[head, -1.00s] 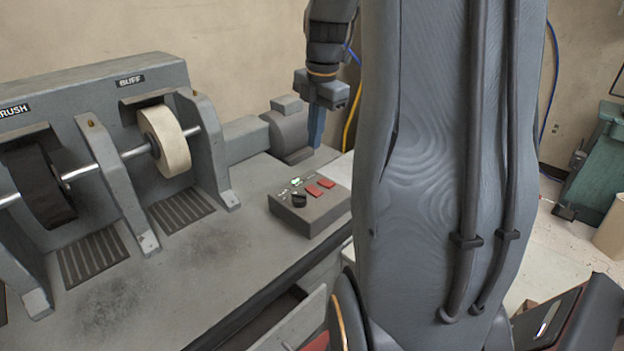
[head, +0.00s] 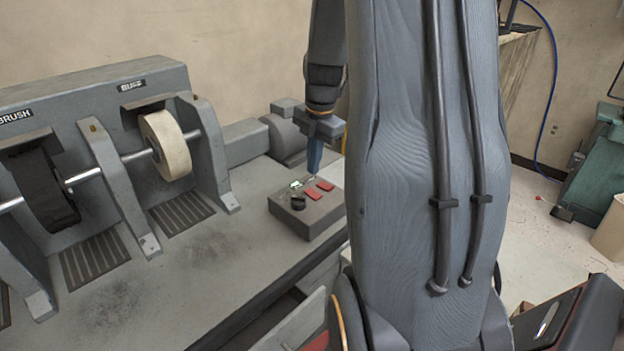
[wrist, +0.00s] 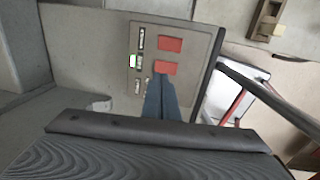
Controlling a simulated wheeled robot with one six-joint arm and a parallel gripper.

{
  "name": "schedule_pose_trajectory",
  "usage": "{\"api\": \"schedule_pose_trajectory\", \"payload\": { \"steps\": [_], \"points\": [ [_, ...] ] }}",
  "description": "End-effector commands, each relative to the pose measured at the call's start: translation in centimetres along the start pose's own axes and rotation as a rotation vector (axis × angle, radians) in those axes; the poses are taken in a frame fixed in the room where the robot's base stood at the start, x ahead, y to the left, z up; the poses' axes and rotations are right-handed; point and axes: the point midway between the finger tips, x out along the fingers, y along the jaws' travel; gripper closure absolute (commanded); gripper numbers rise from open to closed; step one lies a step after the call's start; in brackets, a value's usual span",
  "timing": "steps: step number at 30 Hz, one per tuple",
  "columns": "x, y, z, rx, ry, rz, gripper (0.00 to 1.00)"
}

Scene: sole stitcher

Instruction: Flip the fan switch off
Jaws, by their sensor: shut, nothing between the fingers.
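A grey control box (head: 310,222) sits at the right end of the machine bench. Its sloped top carries two red squares (head: 312,193), a black knob (head: 297,203), a small green-lit element (head: 295,184) and small pale switches or labels. I cannot read which one is the fan switch. My gripper (head: 313,172) is shut and empty, pointing down over the far edge of the box top. In the wrist view, its blue fingertips (wrist: 160,80) lie just below the lower red square (wrist: 166,68), beside the column of small controls. They hide part of the panel; I cannot tell whether they touch it.
The brush wheel (head: 45,190) and the pale buffing wheel (head: 168,145) stand on the machine left of the box. A grey motor housing (head: 285,138) is close behind my gripper. The bench top (head: 220,250) in front of the wheels is clear.

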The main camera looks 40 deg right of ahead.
Motion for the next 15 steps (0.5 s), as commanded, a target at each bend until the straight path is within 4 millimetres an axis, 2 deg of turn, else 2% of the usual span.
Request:
{"api": "schedule_pose_trajectory", "payload": {
  "steps": [3,7,15],
  "points": [
    [2.3,-0.1,-0.1,0.001,0.004,-0.004,1.0],
    [4.1,-0.1,-0.1,0.002,0.003,-0.003,1.0],
    [6.1,0.0,0.0,0.001,0.0,0.0,1.0]
  ]
}}
